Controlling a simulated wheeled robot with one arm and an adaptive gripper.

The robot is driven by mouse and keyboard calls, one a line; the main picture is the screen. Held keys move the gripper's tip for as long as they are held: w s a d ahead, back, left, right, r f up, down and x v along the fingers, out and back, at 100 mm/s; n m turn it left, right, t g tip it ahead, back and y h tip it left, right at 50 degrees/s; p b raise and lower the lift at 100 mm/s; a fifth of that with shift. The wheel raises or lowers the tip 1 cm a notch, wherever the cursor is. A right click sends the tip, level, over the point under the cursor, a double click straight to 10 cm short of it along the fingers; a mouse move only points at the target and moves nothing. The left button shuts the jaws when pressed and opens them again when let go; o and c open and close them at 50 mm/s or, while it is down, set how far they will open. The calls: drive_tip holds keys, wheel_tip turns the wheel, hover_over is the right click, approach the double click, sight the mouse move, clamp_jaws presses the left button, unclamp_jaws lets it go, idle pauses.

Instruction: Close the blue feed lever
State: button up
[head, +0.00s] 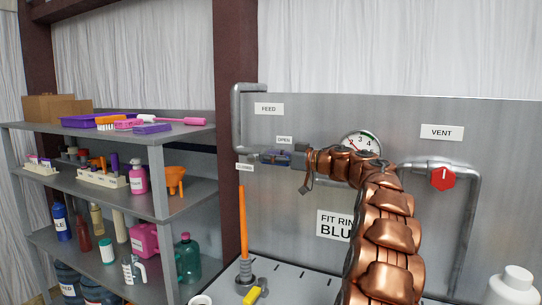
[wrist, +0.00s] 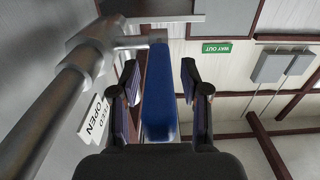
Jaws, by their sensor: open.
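The blue feed lever (wrist: 158,98) shows large in the wrist view, running from the grey pipe fitting toward my gripper. My gripper (wrist: 160,74) is open, with one finger on each side of the lever and a visible gap on both sides. In the head view the lever (head: 271,157) lies roughly level on the feed pipe, just under the OPEN label (head: 284,140). My gripper (head: 306,160) is at its right end there, and my copper-coloured arm comes in from below. A small label (head: 244,167) sits below left of the lever, too small to read surely.
A pressure gauge (head: 362,143) is partly hidden behind my arm. A red vent knob (head: 443,179) is on the right pipe. An orange rod (head: 242,222) stands on the bench below the lever. Shelves (head: 100,180) with bottles stand at left.

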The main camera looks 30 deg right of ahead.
drive_tip(key=shift+c, duration=0.3)
clamp_jaws()
idle(0.4)
